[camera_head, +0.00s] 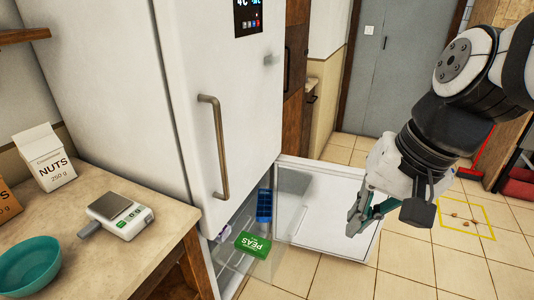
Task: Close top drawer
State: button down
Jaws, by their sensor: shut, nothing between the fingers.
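The white fridge's lower compartment is open, its door (320,212) swung out to the right. A clear drawer (258,272) shows low in this opening and seems to stick out past the fridge front. A green box marked PEAS (252,244) is at the drawer, and a blue item (264,205) stands behind it. The upper fridge door hides much of the drawer's rear. My gripper (356,226) is shut and empty, pointing down in front of the open lower door, to the right of the drawer and apart from it.
The upper fridge door with its long handle (216,148) is closed. A counter (110,255) at left holds a scale (120,214), a NUTS carton (46,160) and a teal bowl (28,266). Tiled floor (345,278) is clear below my gripper. Crumbs (462,220) lie at right.

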jog(key=w+d+f+m+y+b, duration=0.2)
jog(key=w+f+m+y+b, duration=0.2)
jog(key=w+f+m+b, duration=1)
jog(key=w+d+f+m+t+b, duration=0.1)
jog(key=w+d+f+m, duration=0.15)
jog(key=w+f, duration=0.4)
jog(key=w+d+f+m+y+b, duration=0.1)
jog(key=w+d+f, duration=0.2)
jog(key=f, duration=0.7)
jog(key=w+d+f+m+t+b, duration=0.1)
jog(key=w+d+f+m, duration=0.15)
jog(key=w+f, duration=0.4)
jog(key=b, duration=0.4)
send_near(287, 235)
jog(key=shift+n, duration=0.3)
jog(key=shift+d+f+x, duration=0.1)
jog(key=shift+d+x, duration=0.05)
jog(key=shift+x, duration=0.75)
jog(key=shift+d+f+x, duration=0.1)
jog(key=shift+x, duration=0.85)
jog(key=shift+d+f+x, duration=0.1)
jog(key=shift+d+x, duration=0.05)
jog(key=shift+x, duration=0.75)
jog(key=shift+w+a, duration=0.1)
jog(key=shift+w, duration=0.05)
